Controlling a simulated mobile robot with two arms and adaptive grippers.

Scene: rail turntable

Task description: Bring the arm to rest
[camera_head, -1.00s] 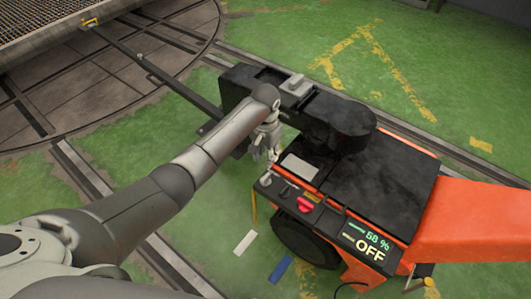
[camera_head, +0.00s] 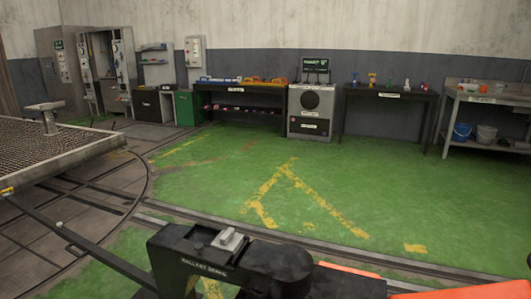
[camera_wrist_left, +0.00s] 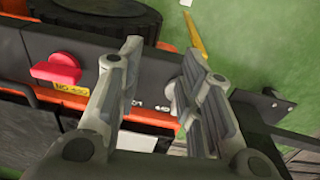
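My left gripper (camera_wrist_left: 160,58) shows only in the left wrist view. Its two fingers stand apart with nothing between them, so it is open. It hangs over the edge of the black and orange machine's control panel (camera_wrist_left: 150,68). A red knob (camera_wrist_left: 57,69) with a yellow label sits left of the fingers, clear of them. My left arm and my right gripper are outside the head view.
A turntable (camera_head: 95,200) with a grated deck (camera_head: 50,142) lies at the left. A dark bar (camera_head: 90,243) runs from it to the machine. Benches (camera_head: 240,104) and cabinets line the back wall. The green floor (camera_head: 220,165) between is clear.

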